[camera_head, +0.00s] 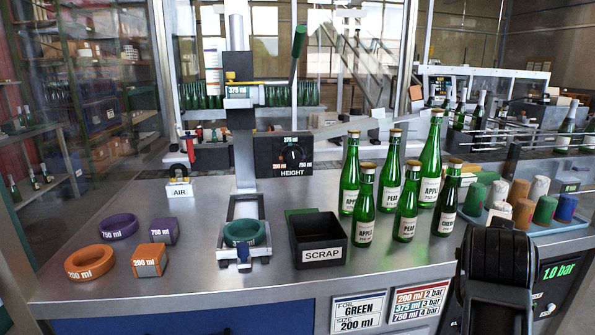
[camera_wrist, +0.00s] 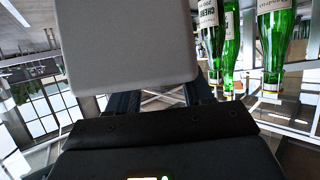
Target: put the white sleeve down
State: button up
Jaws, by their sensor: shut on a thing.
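The white sleeve (camera_wrist: 130,45) looks pale grey and fills the upper middle of the wrist view, close to the camera. My gripper (camera_wrist: 160,98) is shut on it; the two dark fingers show only partly behind its lower edge.
Several green bottles (camera_head: 390,186) stand left of the tray. A black SCRAP bin (camera_head: 320,254) is left of them. A teal ring (camera_head: 243,233) sits in the height stand's base (camera_head: 225,252). Orange and purple rings and blocks lie at the left. Bare bench shows along the front.

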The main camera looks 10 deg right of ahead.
jog(key=s+a+f+n+t+y, duration=0.1)
jog(key=s+a+f+n+y, duration=0.2)
jog(key=a+f, duration=0.4)
jog(key=s+a+f+n+t+y, duration=0.1)
jog(key=s+a+f+n+y, duration=0.2)
jog(key=a+f, duration=0.4)
jog(key=s+a+f+n+t+y, duration=0.2)
jog(key=a+f, duration=0.5)
jog(key=f, duration=1)
jog(key=s+n+y, duration=0.1)
jog(key=s+y, duration=0.1)
jog(key=s, duration=0.1)
jog(key=shift+f, duration=0.2)
jog(key=shift+d+r, duration=0.1)
jog(key=shift+d, duration=0.05)
